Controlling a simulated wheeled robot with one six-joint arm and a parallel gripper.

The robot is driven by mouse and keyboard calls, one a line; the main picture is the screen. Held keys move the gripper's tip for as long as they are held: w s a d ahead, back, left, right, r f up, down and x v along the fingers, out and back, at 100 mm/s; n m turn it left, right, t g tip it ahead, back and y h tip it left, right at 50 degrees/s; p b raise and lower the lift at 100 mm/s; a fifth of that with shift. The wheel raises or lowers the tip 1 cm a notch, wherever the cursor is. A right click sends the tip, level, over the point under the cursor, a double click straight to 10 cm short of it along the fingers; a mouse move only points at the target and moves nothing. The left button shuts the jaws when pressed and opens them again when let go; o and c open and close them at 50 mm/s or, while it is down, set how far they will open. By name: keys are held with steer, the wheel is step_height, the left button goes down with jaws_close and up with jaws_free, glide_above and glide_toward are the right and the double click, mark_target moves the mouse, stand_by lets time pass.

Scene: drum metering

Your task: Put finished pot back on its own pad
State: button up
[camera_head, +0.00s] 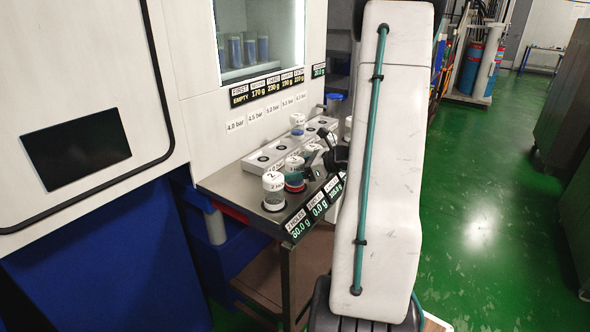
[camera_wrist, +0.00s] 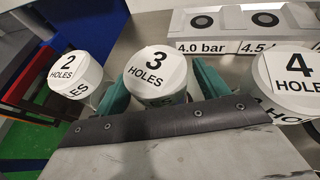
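The pot marked 3 HOLES (camera_wrist: 155,78) has a white lid and stands between the two teal fingers of my gripper (camera_wrist: 160,88) in the wrist view. The fingers lie close against both its sides, so my gripper appears shut on it.
The pot marked 4 HOLES (camera_wrist: 292,75) is close on the right. A grey block (camera_head: 262,160) with round sockets and bar labels runs behind the pots on the metal bench (camera_head: 235,188). Front displays read 60.0 g (camera_head: 300,224) and 0.0 g (camera_head: 320,208).

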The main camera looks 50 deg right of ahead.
steer(key=shift+r, duration=0.15)
steer(key=v, duration=1.1)
steer(key=w+a+r+n+g+y, duration=0.1)
steer(key=a+r+n+g, duration=0.15)
steer(key=a+n, duration=0.45)
steer(key=w+a+r+n+g+y, duration=0.1)
steer(key=a+r+n+g, duration=0.2)
steer(key=a, duration=0.7)
steer(key=a+r+n+g+y, duration=0.1)
steer(key=a+n+g, duration=0.35)
steer(key=a, duration=0.45)
steer(key=s+a+r+n+g+h, duration=0.1)
steer(key=s+a+r+n+h, duration=0.1)
steer(key=s+a+n+h, duration=0.5)
steer(key=s+a+n, duration=0.5)
steer(key=n, duration=0.5)
steer(key=shift+r+h, duration=0.2)
steer(key=shift+h, duration=0.2)
